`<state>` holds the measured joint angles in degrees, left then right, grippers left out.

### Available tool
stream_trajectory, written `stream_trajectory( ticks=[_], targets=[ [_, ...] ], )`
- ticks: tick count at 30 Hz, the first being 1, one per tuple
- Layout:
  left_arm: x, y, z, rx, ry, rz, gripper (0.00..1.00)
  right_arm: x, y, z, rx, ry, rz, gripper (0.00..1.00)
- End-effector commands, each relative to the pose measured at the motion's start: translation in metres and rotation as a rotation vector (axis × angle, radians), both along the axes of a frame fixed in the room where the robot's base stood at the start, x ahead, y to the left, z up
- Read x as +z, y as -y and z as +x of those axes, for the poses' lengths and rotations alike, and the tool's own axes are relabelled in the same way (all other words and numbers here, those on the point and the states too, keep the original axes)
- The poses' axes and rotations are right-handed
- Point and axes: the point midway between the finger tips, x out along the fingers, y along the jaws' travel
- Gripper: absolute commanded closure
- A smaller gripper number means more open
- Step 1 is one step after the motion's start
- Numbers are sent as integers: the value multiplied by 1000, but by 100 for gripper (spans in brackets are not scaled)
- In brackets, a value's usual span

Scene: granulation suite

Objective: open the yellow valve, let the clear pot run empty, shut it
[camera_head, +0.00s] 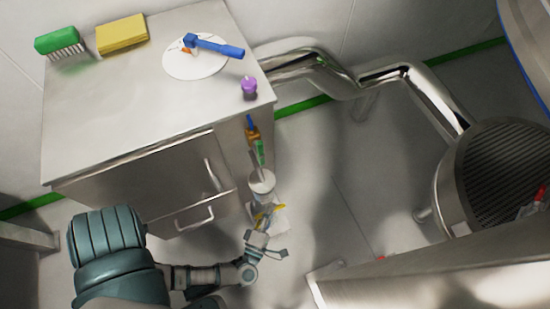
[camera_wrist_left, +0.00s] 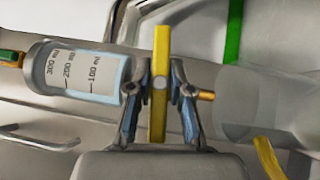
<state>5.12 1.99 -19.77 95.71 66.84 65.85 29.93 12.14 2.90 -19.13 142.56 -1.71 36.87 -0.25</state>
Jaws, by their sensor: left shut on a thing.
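The yellow valve (camera_wrist_left: 160,70) has a bar handle that stands across the line of the pot and outlet in the left wrist view. My left gripper (camera_wrist_left: 160,88) is shut on this handle, a finger on each side. In the head view the left gripper (camera_head: 264,228) is at the yellow handle (camera_head: 270,212), below the cabinet's right side. The clear pot (camera_wrist_left: 85,72) has marks for 100, 200 and 300 ml and a pale blue tint; its liquid level is unclear. It also shows in the head view (camera_head: 261,184). My right gripper is not in view.
A steel cabinet (camera_head: 130,115) carries a green brush (camera_head: 58,42), yellow sponge (camera_head: 122,34), white disc (camera_head: 190,66) with a blue tool, and purple knob (camera_head: 249,86). A brass outlet (camera_wrist_left: 206,96) faces a clear vessel (camera_wrist_left: 255,100). Steel pipe (camera_head: 310,62) and a grate stand right.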

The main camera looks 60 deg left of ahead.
Motion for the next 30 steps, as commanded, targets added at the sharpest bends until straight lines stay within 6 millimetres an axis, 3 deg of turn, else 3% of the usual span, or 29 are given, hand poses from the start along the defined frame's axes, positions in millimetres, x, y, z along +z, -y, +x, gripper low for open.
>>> stream_trajectory(
  ticks=[1, 30],
  targets=[
    [-10, 0, -3, -1, 19, -5, 100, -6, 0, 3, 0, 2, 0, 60],
    [-4, 1, 0, 3, 929, -78, 100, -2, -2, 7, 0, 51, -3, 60]
  ],
)
